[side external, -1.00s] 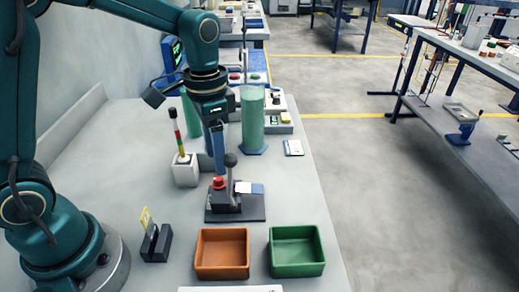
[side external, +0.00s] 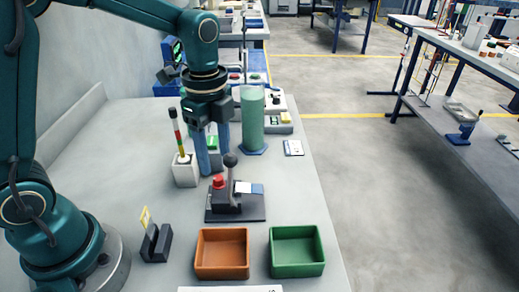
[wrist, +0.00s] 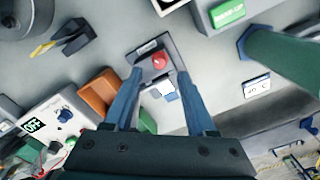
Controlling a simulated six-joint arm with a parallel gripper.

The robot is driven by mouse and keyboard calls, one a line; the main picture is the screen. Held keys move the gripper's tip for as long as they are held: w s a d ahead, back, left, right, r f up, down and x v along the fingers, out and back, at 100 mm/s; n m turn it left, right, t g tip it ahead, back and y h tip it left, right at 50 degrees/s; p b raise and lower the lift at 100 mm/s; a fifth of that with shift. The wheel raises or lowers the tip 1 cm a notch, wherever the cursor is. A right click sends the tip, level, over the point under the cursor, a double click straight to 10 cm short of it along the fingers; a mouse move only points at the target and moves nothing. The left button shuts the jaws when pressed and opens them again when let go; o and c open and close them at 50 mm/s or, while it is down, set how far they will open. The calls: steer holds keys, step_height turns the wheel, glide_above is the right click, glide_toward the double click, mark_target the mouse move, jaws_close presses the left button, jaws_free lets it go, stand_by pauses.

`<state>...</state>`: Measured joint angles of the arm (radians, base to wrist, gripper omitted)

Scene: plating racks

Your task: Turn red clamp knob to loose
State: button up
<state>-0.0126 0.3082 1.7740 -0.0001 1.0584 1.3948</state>
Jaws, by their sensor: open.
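In the wrist view the red knob (wrist: 160,58) shows beyond and between the open fingertips (wrist: 160,76). The fingers do not appear to touch it. A pointer or mark on the knob is too small to read.
A white block with a banded rod (side external: 184,170) stands close left of my fingers. A green cylinder (side external: 252,125) stands behind right. Orange (side external: 222,273) and green (side external: 297,271) trays and a dark slotted holder (side external: 156,243) lie in front.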

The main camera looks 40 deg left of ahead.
mark_target(218, 177)
steer(key=shift+f+m, duration=0.3)
steer(key=shift+f, duration=2.3)
jaws_close()
